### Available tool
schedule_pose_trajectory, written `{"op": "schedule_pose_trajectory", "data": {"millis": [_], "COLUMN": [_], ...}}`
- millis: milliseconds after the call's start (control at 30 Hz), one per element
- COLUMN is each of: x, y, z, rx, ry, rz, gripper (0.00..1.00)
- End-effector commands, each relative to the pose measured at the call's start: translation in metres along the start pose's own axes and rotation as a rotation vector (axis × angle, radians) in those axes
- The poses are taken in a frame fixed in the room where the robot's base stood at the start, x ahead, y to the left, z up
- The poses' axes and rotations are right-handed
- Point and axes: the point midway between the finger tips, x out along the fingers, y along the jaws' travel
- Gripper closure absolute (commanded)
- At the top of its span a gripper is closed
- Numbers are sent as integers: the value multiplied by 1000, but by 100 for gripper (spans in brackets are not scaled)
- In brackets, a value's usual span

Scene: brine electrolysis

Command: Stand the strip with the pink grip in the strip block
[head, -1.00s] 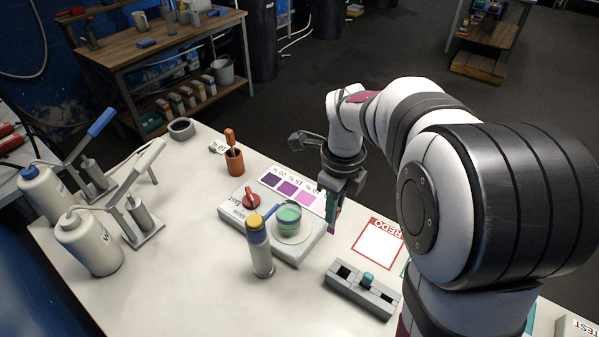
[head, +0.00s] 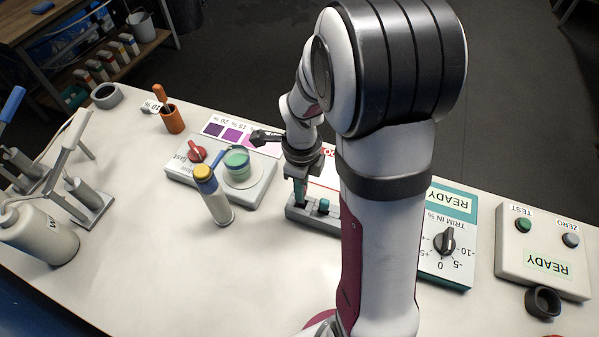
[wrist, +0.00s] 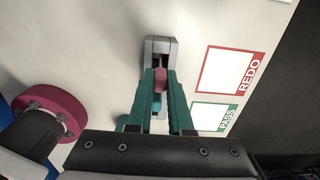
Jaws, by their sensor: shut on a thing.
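My gripper (head: 300,196) points down over the left end of the grey strip block (head: 296,212). In the wrist view its teal fingers (wrist: 161,76) are shut on the pink grip (wrist: 161,84) of a strip. The pink grip is above the far end of the block (wrist: 159,44), by a dark opening there. The strip's lower part is hidden, so I cannot tell whether it is in the slot. A teal grip (head: 324,206) stands in the block just right of my gripper; it also shows between the fingers' lower parts in the wrist view (wrist: 157,104).
REDO (wrist: 233,74) and PASS (wrist: 210,117) cards lie beside the block. A trim unit (head: 447,262) stands right of my arm. The front table is clear.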

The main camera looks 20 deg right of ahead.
Motion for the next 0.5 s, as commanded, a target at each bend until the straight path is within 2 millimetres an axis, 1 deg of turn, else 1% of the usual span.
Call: {"op": "schedule_pose_trajectory", "data": {"millis": [100, 200, 467, 500], "x": [8, 11, 13, 13], "y": [0, 0, 0, 0], "z": [0, 0, 0, 0], "rx": [1, 1, 1, 1], "ry": [0, 0, 0, 0], "rz": [1, 1, 0, 0], "gripper": [100, 100, 100, 80]}}
